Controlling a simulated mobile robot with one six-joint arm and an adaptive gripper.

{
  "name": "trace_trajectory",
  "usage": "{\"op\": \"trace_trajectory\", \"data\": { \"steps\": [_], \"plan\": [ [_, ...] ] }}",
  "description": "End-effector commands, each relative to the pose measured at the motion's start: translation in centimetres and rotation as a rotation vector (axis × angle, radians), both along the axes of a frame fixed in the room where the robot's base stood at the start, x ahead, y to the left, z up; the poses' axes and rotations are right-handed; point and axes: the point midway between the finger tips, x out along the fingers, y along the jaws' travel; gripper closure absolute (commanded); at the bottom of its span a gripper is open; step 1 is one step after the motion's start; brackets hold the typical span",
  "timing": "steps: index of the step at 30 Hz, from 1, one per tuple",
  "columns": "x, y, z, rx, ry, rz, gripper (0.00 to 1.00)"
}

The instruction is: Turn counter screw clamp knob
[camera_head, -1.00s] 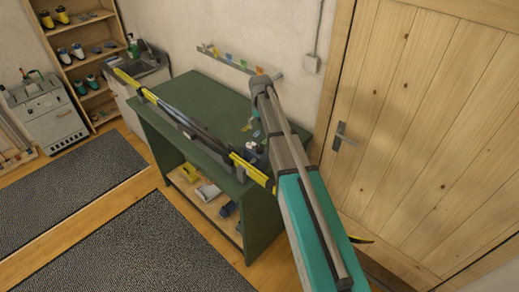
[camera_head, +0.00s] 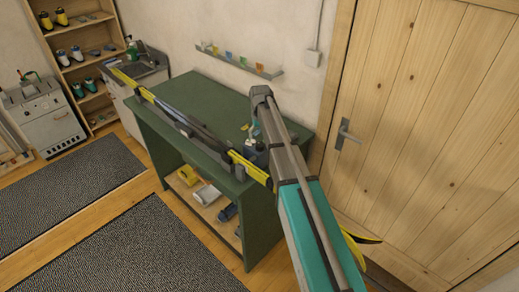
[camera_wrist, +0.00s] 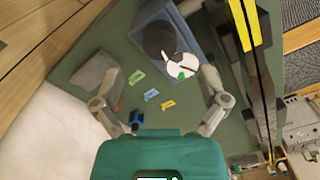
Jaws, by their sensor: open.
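A dark round knob-like part (camera_wrist: 159,39) stands on a blue-grey block (camera_wrist: 190,38) at the top of the wrist view. I cannot tell for sure that it is the clamp knob. A white disc with a green spot lies beside it. My gripper (camera_wrist: 160,75) is open and empty, its two fingers spread above the green bench (camera_head: 205,92). The dark part is beyond the fingertips, with no contact visible. In the head view, my arm hides the gripper and much of the bench's near right corner.
A yellow-and-black ski (camera_head: 190,124) runs along the bench's front edge, close to my right finger in the wrist view. Small coloured pieces (camera_wrist: 151,94) lie on the bench. The wall rack (camera_head: 241,65) and wooden door (camera_head: 410,120) are nearby. The bench's far left is clear.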

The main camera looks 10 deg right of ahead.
Motion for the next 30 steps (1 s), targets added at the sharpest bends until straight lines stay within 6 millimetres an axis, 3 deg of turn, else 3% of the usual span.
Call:
{"op": "trace_trajectory", "data": {
  "steps": [15,30],
  "plan": [
    [0.0,0.0,-4.3,0.000,0.000,0.000,0.07],
    [0.0,0.0,-5.6,0.000,0.000,0.000,0.07]
  ]
}}
